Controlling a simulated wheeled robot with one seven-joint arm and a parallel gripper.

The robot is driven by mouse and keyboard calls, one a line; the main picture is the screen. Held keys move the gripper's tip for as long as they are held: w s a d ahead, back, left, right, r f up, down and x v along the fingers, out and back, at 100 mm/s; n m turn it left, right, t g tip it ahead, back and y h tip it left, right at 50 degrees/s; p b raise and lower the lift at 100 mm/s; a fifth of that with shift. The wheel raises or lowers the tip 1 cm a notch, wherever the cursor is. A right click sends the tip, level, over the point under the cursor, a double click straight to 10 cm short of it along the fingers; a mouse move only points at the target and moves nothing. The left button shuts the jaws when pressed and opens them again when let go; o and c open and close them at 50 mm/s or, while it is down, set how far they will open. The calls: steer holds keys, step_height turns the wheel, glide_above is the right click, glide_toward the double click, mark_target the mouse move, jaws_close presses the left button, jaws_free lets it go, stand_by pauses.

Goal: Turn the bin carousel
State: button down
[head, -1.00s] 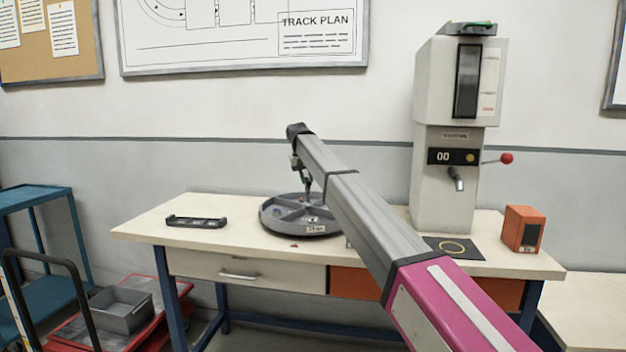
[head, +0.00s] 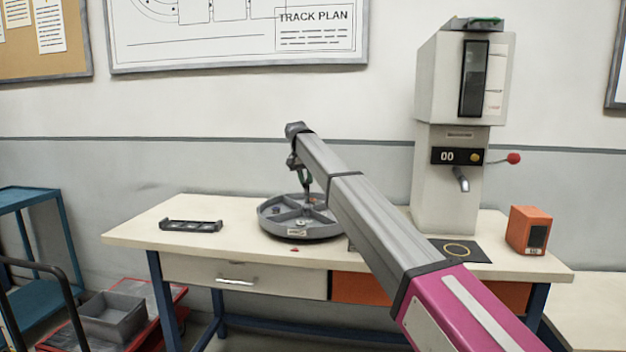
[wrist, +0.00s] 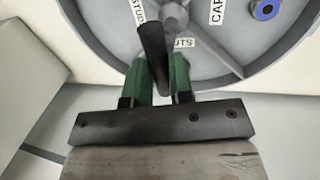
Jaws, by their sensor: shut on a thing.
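The bin carousel (head: 268,226) is a round grey tray with divided compartments, on the workbench left of my arm. A pale label shows on its front rim. My gripper (head: 306,190) reaches down over it from above. In the wrist view, the green fingers of my gripper (wrist: 158,80) are closed around a dark upright handle (wrist: 152,50). A blue ring (wrist: 266,9) lies in one compartment. The handle's foot is hidden.
A black slotted tray (head: 191,226) lies on the bench (head: 140,232) at left, with clear bench between. A tall grey machine (head: 445,180) with a red-knobbed lever stands at right. Beside it are a black mat (head: 474,257) with a yellow ring and an orange box (head: 529,230).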

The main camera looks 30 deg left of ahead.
stand_by(0.4)
steer(key=c, duration=1)
jaws_free()
steer(key=shift+r, duration=0.1)
steer(key=r, duration=0.3)
steer(key=a+r, duration=0.1)
steer(key=r, duration=0.3)
steer(key=a+r, duration=0.1)
steer(key=r, duration=0.2)
steer(key=shift+s+r, duration=0.2)
steer(key=shift+s, duration=0.2)
steer(key=shift+s, duration=0.1)
